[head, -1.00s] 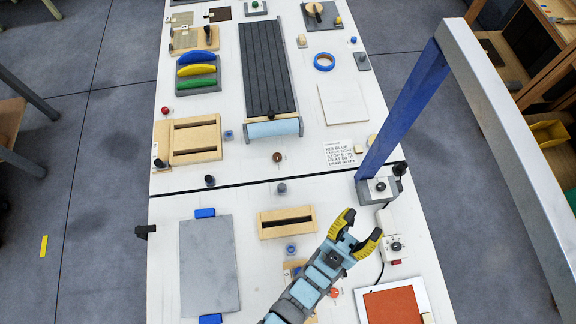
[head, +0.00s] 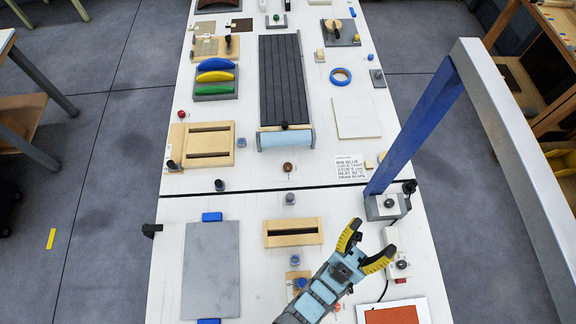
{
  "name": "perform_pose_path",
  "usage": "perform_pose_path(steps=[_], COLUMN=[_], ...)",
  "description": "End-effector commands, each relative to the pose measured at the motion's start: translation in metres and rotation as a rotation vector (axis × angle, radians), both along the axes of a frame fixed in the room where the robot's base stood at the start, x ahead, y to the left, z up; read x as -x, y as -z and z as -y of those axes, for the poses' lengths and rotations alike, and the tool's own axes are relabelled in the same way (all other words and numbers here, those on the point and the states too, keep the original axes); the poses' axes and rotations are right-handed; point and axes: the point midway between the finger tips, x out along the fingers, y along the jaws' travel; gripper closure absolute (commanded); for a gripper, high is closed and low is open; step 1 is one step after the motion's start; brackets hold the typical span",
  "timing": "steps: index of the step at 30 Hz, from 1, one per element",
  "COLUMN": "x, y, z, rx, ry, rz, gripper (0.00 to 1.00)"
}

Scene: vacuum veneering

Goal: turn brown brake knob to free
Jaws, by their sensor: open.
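The small brown knob (head: 288,167) sits on the white table just beyond the dark seam, below the blue roller end of the dark slatted bed. Its exact setting is too small to read. My gripper (head: 365,246) is in the lower right part of the head view, with its yellow-and-black fingers spread and nothing between them. It is well to the right of and nearer than the knob, apart from it, close to the blue post's grey base (head: 387,206).
The slatted bed (head: 284,85) with its blue roller stands beyond the knob. A slotted wooden block (head: 293,240) and grey plate (head: 210,270) lie nearer. Wooden frame (head: 208,160) is left of the knob. A blue post (head: 415,125) rises at right. Bare table surrounds the knob.

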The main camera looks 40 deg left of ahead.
Motion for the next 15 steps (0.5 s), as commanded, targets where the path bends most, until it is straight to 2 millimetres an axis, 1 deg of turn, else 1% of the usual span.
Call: perform_pose_path(steps=[2,3,5,6,8,9,15], x=[-0.025,-0.042,-0.069,-0.088,-0.114,-0.132,-0.211], y=[0.008,0.015,0.025,0.031,0.041,0.048,0.079], z=[-0.013,-0.021,-0.036,-0.046,-0.062,-0.072,-0.122], rx=[0.017,0.03,0.049,0.062,0.083,0.096,0.152], ry=[-0.058,-0.093,-0.15,-0.188,-0.24,-0.272,-0.393], rz=[-0.04,-0.076,-0.131,-0.169,-0.227,-0.27,-0.46], gripper=[0.36,0.36,0.36,0.36,0.36,0.36,0.36])
